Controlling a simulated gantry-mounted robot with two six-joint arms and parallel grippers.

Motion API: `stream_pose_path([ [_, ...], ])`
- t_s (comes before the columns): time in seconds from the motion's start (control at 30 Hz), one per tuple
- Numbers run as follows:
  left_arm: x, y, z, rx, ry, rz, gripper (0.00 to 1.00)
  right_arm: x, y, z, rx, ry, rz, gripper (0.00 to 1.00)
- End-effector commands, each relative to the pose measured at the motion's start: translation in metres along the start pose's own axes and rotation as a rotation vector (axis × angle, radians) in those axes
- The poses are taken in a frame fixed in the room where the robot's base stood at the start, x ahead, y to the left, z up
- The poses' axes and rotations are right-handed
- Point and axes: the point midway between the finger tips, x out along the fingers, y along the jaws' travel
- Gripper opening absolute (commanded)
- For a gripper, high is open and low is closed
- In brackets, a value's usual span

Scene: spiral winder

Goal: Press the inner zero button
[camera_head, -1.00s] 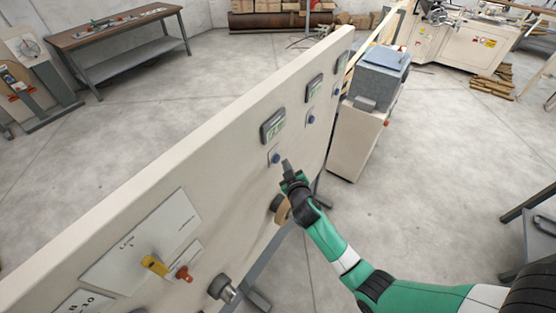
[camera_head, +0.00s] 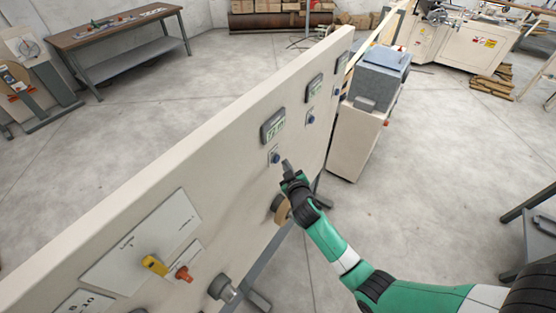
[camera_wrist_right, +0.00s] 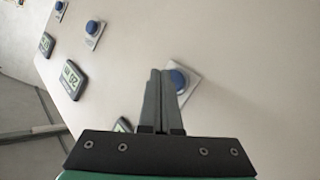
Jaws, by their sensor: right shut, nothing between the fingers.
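A tall cream control panel (camera_head: 110,205) crosses the head view diagonally. A row of blue round buttons runs along it: the nearest blue button (camera_head: 276,158), a middle one (camera_head: 310,119) and a farther one (camera_head: 337,91). Each has a small display above it; labels are too small to read, so I cannot tell which is the inner zero button. My right gripper (camera_head: 287,166) is shut and empty, its tips just beside the nearest button. In the right wrist view, the shut fingertips (camera_wrist_right: 158,73) lie next to a blue button (camera_wrist_right: 177,80); I cannot tell if they touch it. My left gripper is out of view.
A yellow switch (camera_head: 154,265), a red switch (camera_head: 184,273) and a dark knob (camera_head: 222,287) project from the panel's near part. A brown roll-like part (camera_head: 282,211) is below my gripper. A grey-topped machine (camera_head: 381,75) stands beyond the panel.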

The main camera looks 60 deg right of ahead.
Motion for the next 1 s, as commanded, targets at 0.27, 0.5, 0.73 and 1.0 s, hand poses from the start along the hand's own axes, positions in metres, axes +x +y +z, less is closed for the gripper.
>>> stream_pose_path([
  [0.27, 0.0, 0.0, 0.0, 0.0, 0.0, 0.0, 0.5, 0.0, 0.0, 0.0, 0.0, 0.0, 0.0, 0.0],
  [0.5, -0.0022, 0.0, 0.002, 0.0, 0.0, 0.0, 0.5, 0.0019, -0.0016, -0.0002, 0.0, 0.0, 0.0, 0.0],
  [0.73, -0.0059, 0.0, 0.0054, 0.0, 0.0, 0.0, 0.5, 0.0063, -0.0046, -0.0041, 0.0, 0.001, 0.0, 0.0],
  [1.0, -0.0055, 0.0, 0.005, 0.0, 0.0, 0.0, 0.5, 0.0061, -0.0044, -0.0044, 0.0, 0.0, 0.0, 0.0],
])
